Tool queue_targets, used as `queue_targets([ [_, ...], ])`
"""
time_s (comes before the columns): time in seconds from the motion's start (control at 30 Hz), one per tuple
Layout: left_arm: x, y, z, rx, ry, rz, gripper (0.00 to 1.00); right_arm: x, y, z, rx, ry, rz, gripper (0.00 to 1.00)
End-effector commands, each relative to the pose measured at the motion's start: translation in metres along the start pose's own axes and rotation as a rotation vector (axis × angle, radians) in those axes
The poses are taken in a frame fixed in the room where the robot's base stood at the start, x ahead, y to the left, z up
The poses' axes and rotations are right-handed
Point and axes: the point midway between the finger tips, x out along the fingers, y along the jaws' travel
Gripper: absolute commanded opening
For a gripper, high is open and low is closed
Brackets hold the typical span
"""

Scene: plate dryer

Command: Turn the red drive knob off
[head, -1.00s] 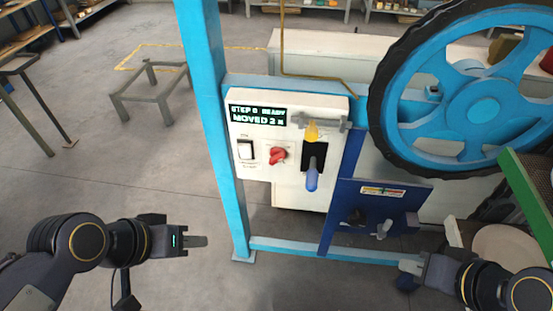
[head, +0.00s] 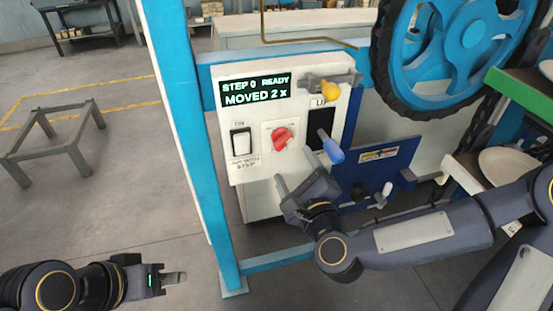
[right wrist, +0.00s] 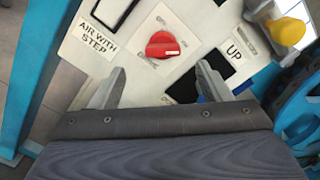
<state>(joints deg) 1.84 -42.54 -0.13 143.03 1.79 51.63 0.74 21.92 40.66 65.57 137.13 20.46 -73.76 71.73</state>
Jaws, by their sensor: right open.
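The red drive knob (head: 283,138) sits on the white control panel (head: 262,172), right of a white rocker switch (head: 241,142). In the right wrist view the red knob (right wrist: 162,44) has a pale mark on its face; the small lettering around it is too blurred to read. My right gripper (head: 300,176) is open just below and in front of the panel. In the right wrist view its fingers (right wrist: 158,84) are spread apart below the knob, with nothing between them. My left gripper (head: 176,279) is away from the panel at the lower left; its opening is unclear.
A blue-handled lever (head: 330,148) and a yellow knob (head: 331,90) are close to the right of the red knob. The display (head: 255,91) reads "STEP 0 READY MOVED 2 x". A blue post (head: 190,130) borders the panel's left. A large blue wheel (head: 470,45) stands right.

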Motion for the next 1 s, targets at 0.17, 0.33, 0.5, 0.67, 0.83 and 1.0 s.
queue_targets([
  [0.17,0.001,0.0,0.0,0.0,0.0,0.0,0.36,0.013,-0.003,-0.002,0.046,0.01,-0.021,0.71],
  [0.33,0.0,0.0,0.0,0.0,0.0,0.0,0.36,0.04,-0.003,-0.001,0.042,0.009,-0.021,0.71],
  [0.5,-0.001,0.001,-0.001,0.0,0.0,0.0,0.36,0.065,-0.004,-0.002,0.04,0.009,-0.019,0.71],
  [0.67,-0.002,0.001,-0.001,0.0,0.0,0.0,0.36,0.076,-0.004,-0.002,0.037,0.008,-0.019,0.71],
  [0.83,-0.002,0.001,-0.001,0.0,0.0,0.0,0.36,0.078,-0.004,-0.002,0.036,0.008,-0.019,0.71],
  [1.0,-0.002,0.001,-0.001,0.0,0.0,0.0,0.36,0.078,-0.004,-0.002,0.036,0.008,-0.019,0.63],
])
